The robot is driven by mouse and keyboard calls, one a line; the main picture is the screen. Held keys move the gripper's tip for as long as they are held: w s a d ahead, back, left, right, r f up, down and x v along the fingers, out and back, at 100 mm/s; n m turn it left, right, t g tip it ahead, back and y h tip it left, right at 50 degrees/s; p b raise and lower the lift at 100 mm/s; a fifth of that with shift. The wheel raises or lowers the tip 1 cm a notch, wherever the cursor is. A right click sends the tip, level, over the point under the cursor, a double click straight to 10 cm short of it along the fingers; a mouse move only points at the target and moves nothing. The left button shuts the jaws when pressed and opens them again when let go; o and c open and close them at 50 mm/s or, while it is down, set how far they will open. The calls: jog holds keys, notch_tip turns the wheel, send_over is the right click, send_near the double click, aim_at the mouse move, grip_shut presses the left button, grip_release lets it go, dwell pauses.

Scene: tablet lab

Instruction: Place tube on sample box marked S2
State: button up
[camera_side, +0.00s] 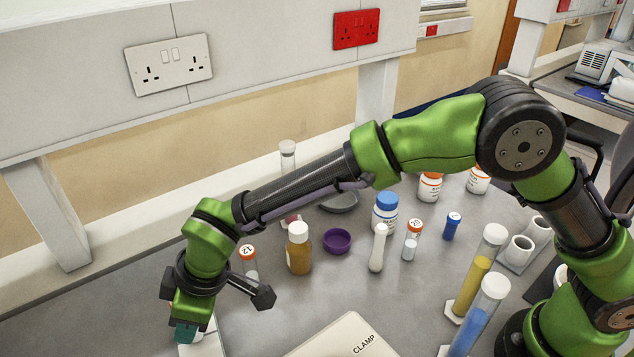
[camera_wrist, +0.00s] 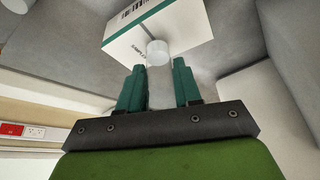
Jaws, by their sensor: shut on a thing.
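My gripper (camera_wrist: 159,72) has two teal fingers shut on a tube (camera_wrist: 160,92), a pale, clear tube with a white cap (camera_wrist: 157,51). In the wrist view a white sample box (camera_wrist: 183,20) with a barcode, a green line and printed text lies just beyond the cap. I cannot read S2 on it, and I cannot tell whether tube and box touch. In the side view my gripper (camera_side: 186,332) is low at the bottom left, above a white surface (camera_side: 190,350) that is partly cut off. The held tube is mostly hidden there.
An orange-capped tube (camera_side: 249,262), an amber bottle (camera_side: 299,253) and a purple dish (camera_side: 337,241) stand right of my gripper. A CLAMP box (camera_side: 340,340) lies at the front. Yellow (camera_side: 476,280) and blue (camera_side: 478,322) cylinders stand at right. The wall is behind.

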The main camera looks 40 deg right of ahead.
jog(key=shift+f, duration=0.25)
jog(key=o, duration=1)
